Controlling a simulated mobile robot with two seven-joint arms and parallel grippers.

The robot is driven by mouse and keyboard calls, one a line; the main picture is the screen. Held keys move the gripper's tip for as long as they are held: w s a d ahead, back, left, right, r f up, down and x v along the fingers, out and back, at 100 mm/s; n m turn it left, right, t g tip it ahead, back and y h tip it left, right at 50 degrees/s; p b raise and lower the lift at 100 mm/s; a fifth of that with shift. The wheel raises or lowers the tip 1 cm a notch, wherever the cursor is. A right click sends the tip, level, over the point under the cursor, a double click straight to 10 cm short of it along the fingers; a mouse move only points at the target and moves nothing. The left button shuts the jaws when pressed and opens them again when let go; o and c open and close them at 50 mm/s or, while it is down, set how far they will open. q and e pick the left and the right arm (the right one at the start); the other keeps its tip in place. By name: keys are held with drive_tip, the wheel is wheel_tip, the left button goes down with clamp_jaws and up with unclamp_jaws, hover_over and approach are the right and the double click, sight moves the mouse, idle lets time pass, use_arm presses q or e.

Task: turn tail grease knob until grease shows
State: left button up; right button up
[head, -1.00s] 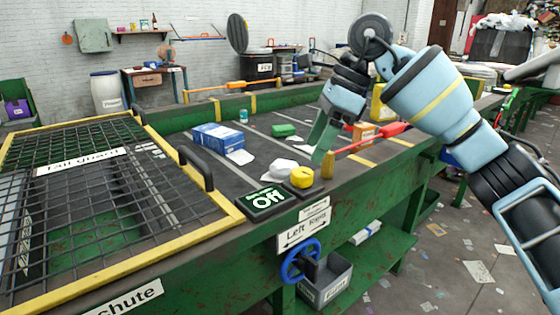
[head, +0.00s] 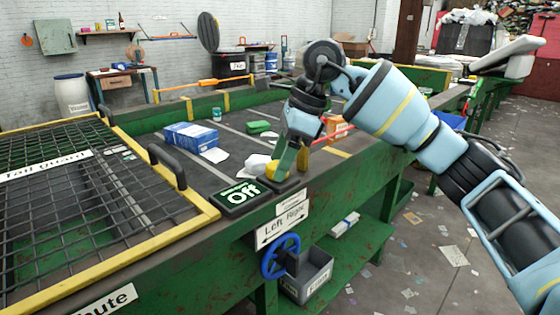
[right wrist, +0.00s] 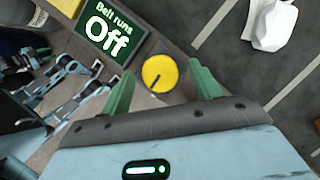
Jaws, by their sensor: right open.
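A round yellow knob (head: 271,171) sits on the dark rail at the near edge of the belt, beside the lit sign. In the right wrist view the knob (right wrist: 160,73) shows from above with a dark line on its face. My right gripper (head: 286,172) points down at it and partly hides it in the head view. Its green fingers (right wrist: 160,68) are open, one on each side of the knob, with gaps showing. I cannot read a label naming this knob, and I see no grease. My left gripper is in neither view.
The lit sign (head: 240,196) reads "Belt runs Off". A blue handwheel (head: 281,256) is below the "Left Right" plate (head: 283,225). A mesh guard (head: 90,190) stands at left. A blue box (head: 190,135) and white scraps (head: 256,163) lie on the belt.

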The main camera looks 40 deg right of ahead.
drive_tip(key=shift+a+f, duration=0.1)
drive_tip(key=shift+f, duration=0.1)
drive_tip(key=shift+c, duration=0.2)
drive_tip(key=c, duration=0.9)
drive_tip(key=shift+r+m+p, duration=0.2)
drive_tip(key=shift+m+p, duration=0.6)
drive_tip(key=shift+p, duration=0.3)
drive_tip(key=shift+c, duration=0.2)
drive_tip(key=shift+s+a+r+m+t+h+p, duration=0.1)
drive_tip(key=shift+m+t+h+p, duration=0.45)
drive_tip(key=shift+m+p, duration=0.7)
drive_tip(key=shift+m+t+h+p, duration=0.25)
drive_tip(key=shift+m+p, duration=0.5)
drive_tip(key=shift+m, duration=0.1)
drive_tip(key=shift+a+m+h+p, duration=0.1)
drive_tip(key=shift+m+h+p, duration=0.2)
drive_tip(key=shift+m+p, duration=0.4)
drive_tip(key=shift+m+h+p, duration=0.4)
drive_tip(key=shift+m+p, duration=0.15)
drive_tip(key=shift+m, duration=0.55)
drive_tip(key=shift+f+m, duration=0.2)
drive_tip(key=shift+m, duration=0.1)
